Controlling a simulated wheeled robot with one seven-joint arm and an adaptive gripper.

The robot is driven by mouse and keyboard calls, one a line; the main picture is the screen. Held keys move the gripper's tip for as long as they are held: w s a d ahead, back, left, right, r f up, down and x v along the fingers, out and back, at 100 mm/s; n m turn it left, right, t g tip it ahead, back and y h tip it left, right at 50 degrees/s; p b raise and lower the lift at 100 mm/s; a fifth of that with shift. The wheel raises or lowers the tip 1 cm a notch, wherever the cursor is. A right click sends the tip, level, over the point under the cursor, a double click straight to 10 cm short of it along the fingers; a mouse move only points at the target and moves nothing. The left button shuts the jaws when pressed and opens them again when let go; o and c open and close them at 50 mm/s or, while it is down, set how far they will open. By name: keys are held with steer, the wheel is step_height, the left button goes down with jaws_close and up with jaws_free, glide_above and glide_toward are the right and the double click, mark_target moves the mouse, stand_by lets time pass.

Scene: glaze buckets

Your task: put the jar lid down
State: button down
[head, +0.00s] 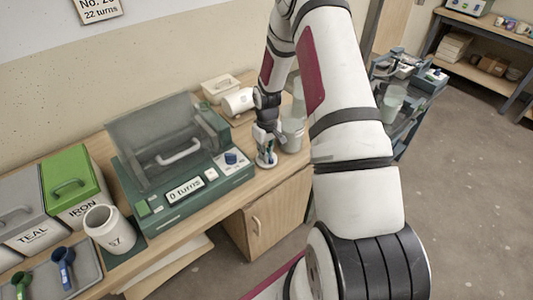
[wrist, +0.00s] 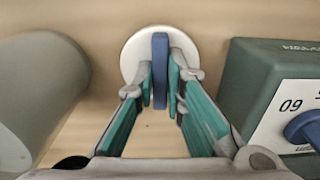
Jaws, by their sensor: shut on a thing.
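The jar lid is a round white disc with an upright blue grip; it shows in the wrist view (wrist: 132,58) and in the head view (head: 264,163). My gripper (head: 266,146) is shut on the blue grip, one finger on each side in the wrist view (wrist: 160,82). The lid lies flat at or just above the wooden counter, between the green machine and a pale cup; I cannot tell whether it touches the wood. An open white jar (head: 109,231) stands upright at the left of the machine.
The green machine (head: 178,208) with its raised clear cover is close on one side of the lid. The pale cup (head: 292,138) is close on the other. A white jar (head: 238,102) and a box (head: 220,88) are behind. Green (head: 72,180) and grey bins stand left.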

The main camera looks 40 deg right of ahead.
steer(key=shift+f, duration=0.2)
steer(key=c, duration=1.7)
jaws_free()
steer(key=shift+o, duration=0.2)
